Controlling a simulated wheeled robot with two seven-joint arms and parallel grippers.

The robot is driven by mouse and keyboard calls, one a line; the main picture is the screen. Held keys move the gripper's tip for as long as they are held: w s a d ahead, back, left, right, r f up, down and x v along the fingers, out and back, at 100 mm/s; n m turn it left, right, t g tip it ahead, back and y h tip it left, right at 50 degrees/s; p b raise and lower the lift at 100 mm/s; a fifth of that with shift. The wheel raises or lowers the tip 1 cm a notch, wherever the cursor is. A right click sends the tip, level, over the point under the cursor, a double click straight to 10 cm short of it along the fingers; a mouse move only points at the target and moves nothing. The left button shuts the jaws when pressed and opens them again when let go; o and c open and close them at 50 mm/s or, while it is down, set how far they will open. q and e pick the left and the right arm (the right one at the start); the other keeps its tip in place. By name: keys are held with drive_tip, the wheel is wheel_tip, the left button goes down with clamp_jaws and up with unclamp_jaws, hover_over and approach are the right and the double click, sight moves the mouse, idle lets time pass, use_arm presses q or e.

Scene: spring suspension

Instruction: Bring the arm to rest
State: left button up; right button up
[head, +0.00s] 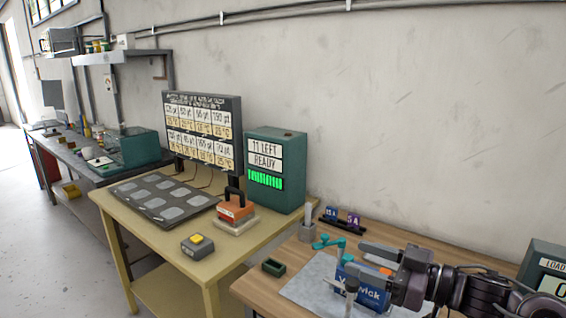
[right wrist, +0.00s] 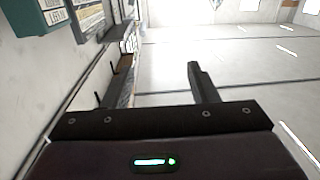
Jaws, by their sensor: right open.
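My right arm comes in from the right edge of the head view, over the wooden bench (head: 250,290). Its gripper (head: 352,260) points left, with its fingers apart. In the right wrist view the two fingers of the gripper (right wrist: 163,75) stand well apart with nothing between them, and bare floor shows beyond. A blue box with white lettering (head: 350,290) and a teal jointed piece (head: 328,241) lie behind or beside the fingers in the head view. The gripper hides part of them, and I cannot tell the gap. My left gripper is not in view.
The wooden bench holds a grey mat (head: 305,285), a small green tray (head: 273,267) and a grey cup (head: 307,231). A display box (head: 546,270) stands at right. The yellow table (head: 145,222) carries a green machine (head: 275,170), an orange-handled block (head: 235,210) and a yellow-button box (head: 197,245).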

wheel_tip(320, 180, down, 15)
drive_tip(key=d+m+t+h, duration=0.1)
drive_tip(key=m+t+h, duration=0.2)
drive_tip(key=m+h, duration=0.6)
drive_tip(key=s+d+f+g+h, duration=0.25)
drive_tip(key=s+f+g, duration=0.3)
drive_tip(key=s, duration=0.45)
drive_tip(key=s+d+f+g+h, duration=0.1)
drive_tip(key=s+f+g+h, duration=0.25)
drive_tip(key=s+f, duration=0.55)
drive_tip(key=s+f+g, duration=0.1)
drive_tip(key=s+f, duration=0.1)
drive_tip(key=f, duration=1.3)
drive_tip(key=s+f+g, duration=0.1)
drive_tip(key=s+f, duration=0.2)
drive_tip(key=f, duration=1.2)
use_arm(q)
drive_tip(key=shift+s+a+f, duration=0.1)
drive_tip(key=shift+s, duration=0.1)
use_arm(e)
drive_tip(key=s+d+f, duration=0.3)
drive_tip(key=s+f, duration=1.2)
drive_tip(key=s, duration=0.3)
drive_tip(key=shift+d+f+g, duration=0.15)
drive_tip(key=shift+f+g, duration=0.15)
drive_tip(key=shift+g, duration=0.1)
